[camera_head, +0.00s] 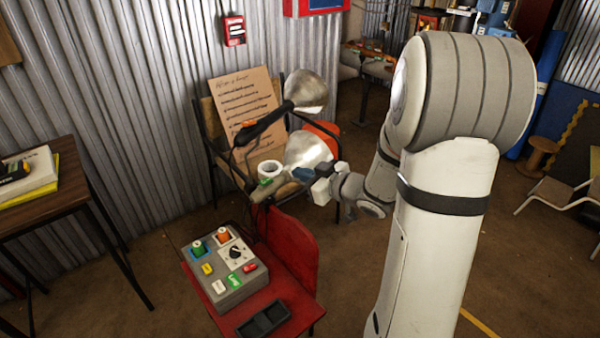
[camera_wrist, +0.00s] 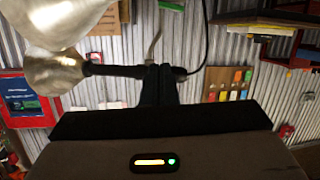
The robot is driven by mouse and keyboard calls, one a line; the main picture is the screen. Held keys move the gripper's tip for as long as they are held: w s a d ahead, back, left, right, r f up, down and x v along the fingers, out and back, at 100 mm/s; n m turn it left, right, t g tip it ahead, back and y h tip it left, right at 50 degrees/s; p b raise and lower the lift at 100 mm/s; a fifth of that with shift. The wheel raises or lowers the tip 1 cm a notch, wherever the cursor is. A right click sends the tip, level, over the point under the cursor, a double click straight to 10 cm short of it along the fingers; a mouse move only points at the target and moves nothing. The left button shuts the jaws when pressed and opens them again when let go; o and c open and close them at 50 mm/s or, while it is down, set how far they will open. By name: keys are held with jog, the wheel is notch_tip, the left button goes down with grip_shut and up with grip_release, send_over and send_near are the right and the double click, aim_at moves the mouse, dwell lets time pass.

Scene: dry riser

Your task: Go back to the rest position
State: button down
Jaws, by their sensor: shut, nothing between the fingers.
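My gripper (camera_wrist: 158,72) shows in the wrist view as two dark fingers side by side, shut with nothing between them. In the head view my arm reaches down from the right, and its wrist is in the middle of the picture, beside the lower metal lamp shade. The fingertips are hard to make out there. I cannot tell whether they touch anything.
A grey control box (camera_head: 230,268) with colored buttons sits on a red chair (camera_head: 287,278), beside a black tray (camera_head: 264,319). Lamp shades (camera_head: 306,91), a white tape roll (camera_head: 269,170) and a written board (camera_head: 243,107) stand behind. A dark table (camera_head: 50,203) is left.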

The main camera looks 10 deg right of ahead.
jog(key=s+d+r+m+g+h+p, duration=0.1)
jog(key=s+d+r+m+h+p, duration=0.15)
jog(key=r+h+p, duration=0.35)
jog(key=s+d+r+m+g+h+p, duration=0.1)
jog(key=s+d+r+m+h+p, duration=0.2)
jog(key=r, duration=0.4)
jog(key=s+a+r+g+p, duration=0.2)
jog(key=s+r+p, duration=0.1)
jog(key=s, duration=0.3)
jog(key=s+a+r+m+g+p, duration=0.1)
jog(key=s+a+r+g+p, duration=0.1)
jog(key=s, duration=0.5)
jog(key=s+a+r+m+g+p, duration=0.1)
jog(key=s+a+r+g+p, duration=0.2)
jog(key=s+r+g+p, duration=0.1)
jog(key=shift+s+r+y+p, duration=0.15)
jog(key=shift+s+y+p, duration=0.15)
jog(key=shift+s+p, duration=0.7)
